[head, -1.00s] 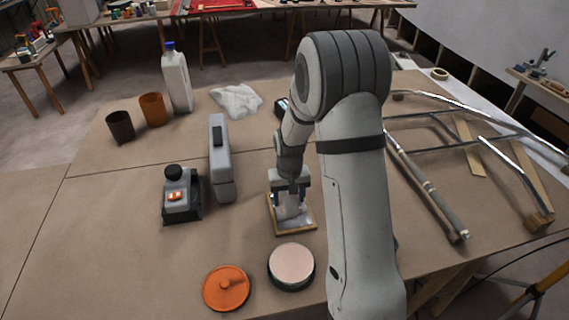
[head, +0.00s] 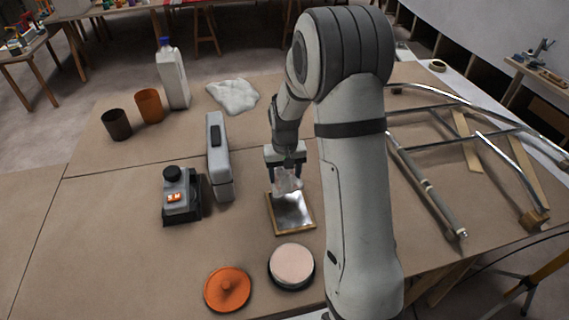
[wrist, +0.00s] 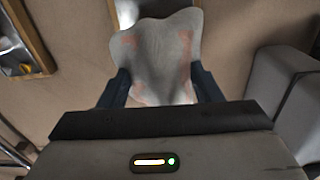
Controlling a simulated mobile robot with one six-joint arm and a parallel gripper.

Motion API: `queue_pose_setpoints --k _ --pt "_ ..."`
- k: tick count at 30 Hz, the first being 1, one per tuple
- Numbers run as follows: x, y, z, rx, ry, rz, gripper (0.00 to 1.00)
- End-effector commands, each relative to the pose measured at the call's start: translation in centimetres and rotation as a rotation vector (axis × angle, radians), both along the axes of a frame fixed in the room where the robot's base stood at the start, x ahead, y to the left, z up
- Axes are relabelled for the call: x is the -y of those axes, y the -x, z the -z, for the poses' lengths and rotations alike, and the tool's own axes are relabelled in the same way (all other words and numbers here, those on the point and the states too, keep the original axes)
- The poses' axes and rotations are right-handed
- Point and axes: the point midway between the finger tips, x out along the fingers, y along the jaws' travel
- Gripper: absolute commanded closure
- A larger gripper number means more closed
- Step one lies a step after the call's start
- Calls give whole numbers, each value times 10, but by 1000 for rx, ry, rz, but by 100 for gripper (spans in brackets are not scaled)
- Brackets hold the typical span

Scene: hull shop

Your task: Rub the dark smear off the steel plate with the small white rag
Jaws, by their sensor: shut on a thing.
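My gripper (head: 287,174) is shut on the small white rag (head: 288,184), which hangs below the fingers. In the wrist view the rag (wrist: 160,60) is pale with faint pinkish patches, between the dark fingers. The steel plate (head: 293,213), in a thin wooden frame, lies flat on the table. The rag is over the plate's far edge and looks raised clear of it. The visible steel is shiny with light and darker reflections, and I make out no distinct dark smear. The rag covers part of the far edge.
A pink-topped round tin (head: 291,265) and an orange lid (head: 228,288) lie in front of the plate. A grey upright case (head: 219,160) and a grey device (head: 180,195) stand left. A larger white cloth (head: 233,96) lies behind. Metal framework (head: 450,135) fills the right.

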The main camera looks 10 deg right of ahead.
Motion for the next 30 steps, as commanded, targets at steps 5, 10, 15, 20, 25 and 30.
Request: queue_pose_setpoints --k 5,10,15,20,25,30 --pt "0 0 -19 0 0 0 63" --pt "0 0 -24 -1 0 1 63" --pt "0 0 -24 -1 0 1 63" --pt "0 0 -24 -1 0 1 63" --pt "1 0 -23 0 0 1 63" --pt "1 -12 -11 -2 0 -18 63"
